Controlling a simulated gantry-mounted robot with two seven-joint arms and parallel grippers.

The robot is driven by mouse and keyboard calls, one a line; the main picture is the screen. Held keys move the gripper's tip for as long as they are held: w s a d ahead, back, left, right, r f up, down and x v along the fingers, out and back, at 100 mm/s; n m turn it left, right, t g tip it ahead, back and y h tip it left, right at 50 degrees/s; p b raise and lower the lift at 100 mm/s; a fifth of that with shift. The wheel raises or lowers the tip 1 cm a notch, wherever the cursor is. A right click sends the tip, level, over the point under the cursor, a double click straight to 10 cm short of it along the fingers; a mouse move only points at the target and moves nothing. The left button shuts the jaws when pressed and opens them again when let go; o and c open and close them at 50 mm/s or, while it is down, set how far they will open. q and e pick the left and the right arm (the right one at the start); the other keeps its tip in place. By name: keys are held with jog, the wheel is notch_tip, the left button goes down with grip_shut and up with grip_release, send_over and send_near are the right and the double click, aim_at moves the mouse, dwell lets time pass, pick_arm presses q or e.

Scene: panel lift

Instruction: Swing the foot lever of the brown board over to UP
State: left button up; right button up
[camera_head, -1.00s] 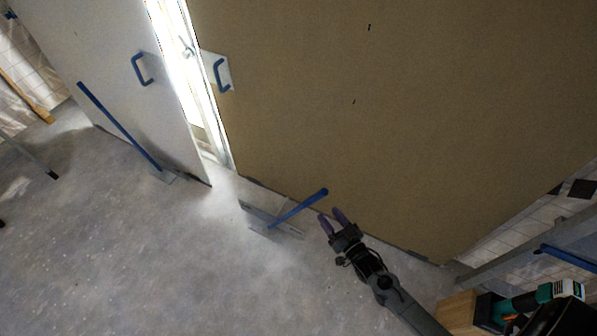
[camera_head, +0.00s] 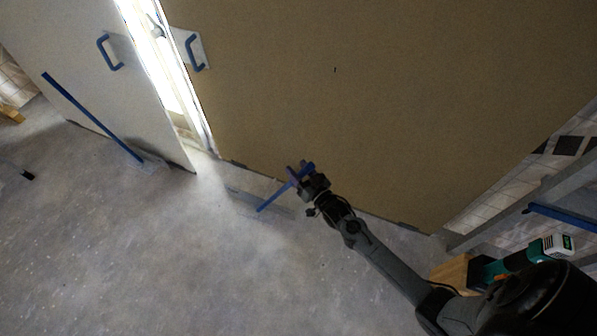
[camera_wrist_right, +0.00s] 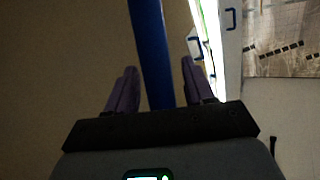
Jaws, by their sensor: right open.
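The brown board (camera_head: 400,90) stands upright across the back right in the head view, with a blue handle (camera_head: 194,52) near its left edge. Its blue foot lever (camera_head: 272,197) rises from a plate (camera_head: 245,203) on the floor and slants up to the right. My right gripper (camera_head: 299,174) is at the upper end of this lever. In the right wrist view, the blue lever (camera_wrist_right: 151,50) runs between the two purple fingers, which stand apart with a gap on each side. My left gripper is not in view.
A white panel (camera_head: 70,50) with its own blue handle (camera_head: 110,52) and long blue lever (camera_head: 92,117) stands to the left, beyond a bright gap. A green power tool (camera_head: 520,260) and a wooden block (camera_head: 452,272) are at the lower right. The floor in front is clear.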

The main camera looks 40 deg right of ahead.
jog(key=shift+w, duration=0.25)
jog(key=shift+s, duration=0.1)
grip_shut()
jog(key=shift+r, duration=0.1)
